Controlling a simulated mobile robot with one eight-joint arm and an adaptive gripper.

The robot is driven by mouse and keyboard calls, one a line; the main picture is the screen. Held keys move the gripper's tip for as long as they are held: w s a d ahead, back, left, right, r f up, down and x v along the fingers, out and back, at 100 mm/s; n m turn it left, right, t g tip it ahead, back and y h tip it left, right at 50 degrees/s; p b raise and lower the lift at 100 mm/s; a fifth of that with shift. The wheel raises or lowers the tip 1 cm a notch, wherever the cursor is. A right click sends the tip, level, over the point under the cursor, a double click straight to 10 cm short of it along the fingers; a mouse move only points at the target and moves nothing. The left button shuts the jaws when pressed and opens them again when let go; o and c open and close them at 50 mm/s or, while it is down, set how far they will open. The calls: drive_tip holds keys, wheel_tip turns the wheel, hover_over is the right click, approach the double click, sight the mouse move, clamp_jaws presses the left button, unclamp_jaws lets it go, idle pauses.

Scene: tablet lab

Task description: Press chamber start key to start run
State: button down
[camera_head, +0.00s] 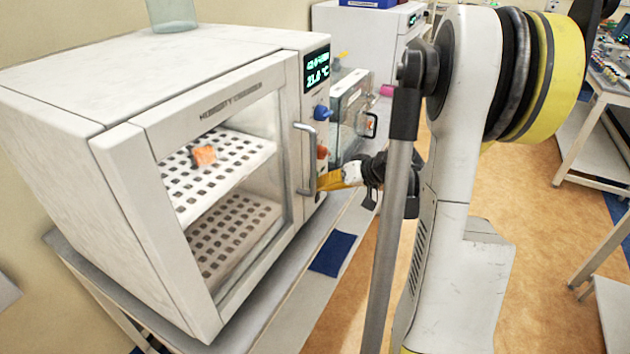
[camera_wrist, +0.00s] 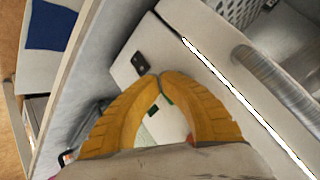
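The white chamber (camera_head: 60,95) stands at left with its glass door shut and a lit display (camera_head: 317,68) on its right-hand panel. Below the display are a blue knob (camera_head: 321,113) and an orange-red control (camera_head: 322,151). My gripper (camera_head: 322,187) is at the lower part of this panel, right of the door handle (camera_head: 305,160). In the wrist view the yellow fingers (camera_wrist: 157,76) meet at their tips, with nothing held between them. A dark rectangular key (camera_wrist: 139,63) is just beyond the tips. A small green part (camera_wrist: 167,98) shows between the fingers. I cannot tell which is the start key, or whether the tips touch the panel.
The metal handle (camera_wrist: 265,85) also shows close by at right in the wrist view. A glass-fronted box (camera_head: 350,115) stands behind my gripper. A blue pad (camera_head: 333,253) lies on the bench in front. An orange item (camera_head: 204,155) sits on the chamber's upper shelf.

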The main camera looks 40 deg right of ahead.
drive_tip(key=shift+w+a, duration=0.1)
drive_tip(key=shift+w, duration=0.15)
drive_tip(key=shift+s, duration=0.1)
idle(0.4)
drive_tip(key=shift+s+d, duration=0.3)
drive_tip(key=shift+s, duration=0.35)
drive_tip(key=s, duration=0.1)
drive_tip(key=s+d, duration=0.1)
drive_tip(key=s, duration=0.1)
drive_tip(key=s+d, duration=0.1)
drive_tip(key=shift+s+b, duration=0.25)
drive_tip(key=shift+b, duration=0.1)
idle(0.8)
